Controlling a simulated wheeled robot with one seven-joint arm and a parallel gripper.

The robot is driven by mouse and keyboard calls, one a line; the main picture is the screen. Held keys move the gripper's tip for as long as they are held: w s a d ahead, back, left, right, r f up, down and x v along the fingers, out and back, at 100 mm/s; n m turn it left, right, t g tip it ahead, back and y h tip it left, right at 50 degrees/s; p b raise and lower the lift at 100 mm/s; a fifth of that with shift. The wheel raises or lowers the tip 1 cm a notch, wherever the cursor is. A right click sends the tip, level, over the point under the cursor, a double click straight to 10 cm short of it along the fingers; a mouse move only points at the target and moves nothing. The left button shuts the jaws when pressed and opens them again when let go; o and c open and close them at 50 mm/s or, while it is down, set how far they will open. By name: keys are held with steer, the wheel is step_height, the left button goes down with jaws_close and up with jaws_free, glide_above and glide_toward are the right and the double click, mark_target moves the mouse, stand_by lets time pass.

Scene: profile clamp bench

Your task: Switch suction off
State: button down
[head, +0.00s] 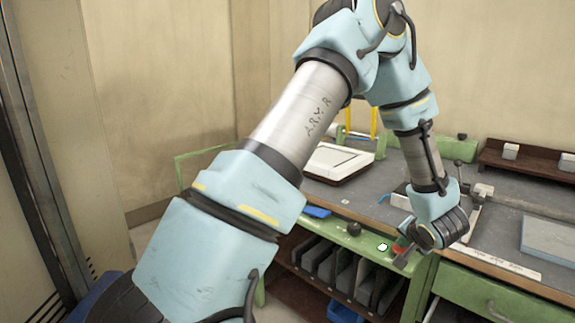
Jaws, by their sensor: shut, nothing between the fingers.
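A green panel (330,226) runs along the front edge of the bench. It carries a black knob (353,229) and, to its right, a pale round button (382,246) with a green surround. A small red part (397,249) shows right beside my gripper, partly hidden by it. No label can be read, so I cannot tell which control is for suction.
Below are an open slotted rack (325,262) and a green drawer (490,300).

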mark_target(401, 251)
steer(key=shift+f, duration=0.15)
steer(key=shift+r+p, duration=0.65)
steer(key=shift+p, duration=0.35)
step_height(401, 251, up, 6)
steer(key=p, duration=0.7)
